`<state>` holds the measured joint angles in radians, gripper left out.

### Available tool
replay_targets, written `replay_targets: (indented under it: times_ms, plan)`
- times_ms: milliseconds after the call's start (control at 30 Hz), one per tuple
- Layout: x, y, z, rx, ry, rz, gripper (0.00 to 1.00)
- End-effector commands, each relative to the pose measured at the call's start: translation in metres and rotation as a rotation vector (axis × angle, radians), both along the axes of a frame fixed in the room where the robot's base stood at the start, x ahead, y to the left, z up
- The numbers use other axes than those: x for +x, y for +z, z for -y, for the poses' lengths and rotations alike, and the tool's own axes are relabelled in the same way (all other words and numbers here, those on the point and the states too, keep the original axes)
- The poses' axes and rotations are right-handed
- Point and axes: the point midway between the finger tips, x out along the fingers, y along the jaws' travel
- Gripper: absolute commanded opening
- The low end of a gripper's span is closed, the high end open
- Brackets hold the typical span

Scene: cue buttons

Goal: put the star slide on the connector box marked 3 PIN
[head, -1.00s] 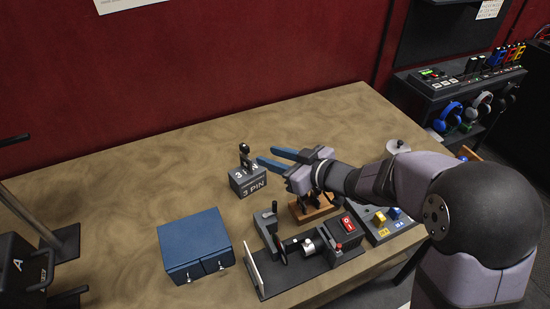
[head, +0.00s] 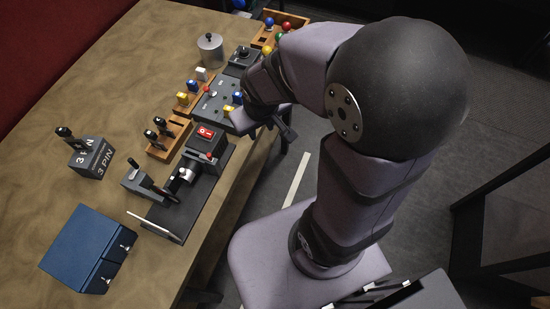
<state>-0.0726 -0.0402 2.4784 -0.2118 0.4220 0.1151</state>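The connector box marked 3 PIN (head: 97,160) stands on the left part of the table, grey with white lettering. A dark upright piece with a black knob (head: 66,135) stands at its far-left end; any star mark on it is too small to make out. More black-knobbed pieces (head: 157,130) stand in a wooden rack to the right of the box, and I cannot tell whether one bears a star. My gripper (head: 262,128) is well to the right of the box, beside the grey button panel near the table's edge. Its fingers are mostly hidden, and nothing held is visible.
A blue box (head: 85,245) with two switches sits at the table's front left. A dark fixture with a red switch (head: 207,132) stands near the edge. A lidded metal pot (head: 210,48) and a tray of coloured balls (head: 280,28) are farther back. The upper-left tabletop is clear.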

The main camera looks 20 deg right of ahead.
Motion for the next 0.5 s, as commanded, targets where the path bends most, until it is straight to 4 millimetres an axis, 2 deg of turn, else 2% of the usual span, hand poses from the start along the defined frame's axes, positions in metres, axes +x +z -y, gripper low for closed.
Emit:
replay_targets:
  times_ms: [33,100,200,333,500]
  plan:
    - [-0.022,-0.002,0.005,0.012,-0.042,-0.063,0.31]
    - [-0.051,-0.005,0.007,0.033,-0.082,-0.146,0.31]
    - [-0.079,-0.007,0.005,0.062,-0.118,-0.230,0.31]
    - [-0.096,-0.007,0.002,0.084,-0.137,-0.283,0.31]
    - [-0.099,-0.007,0.002,0.087,-0.140,-0.292,0.31]
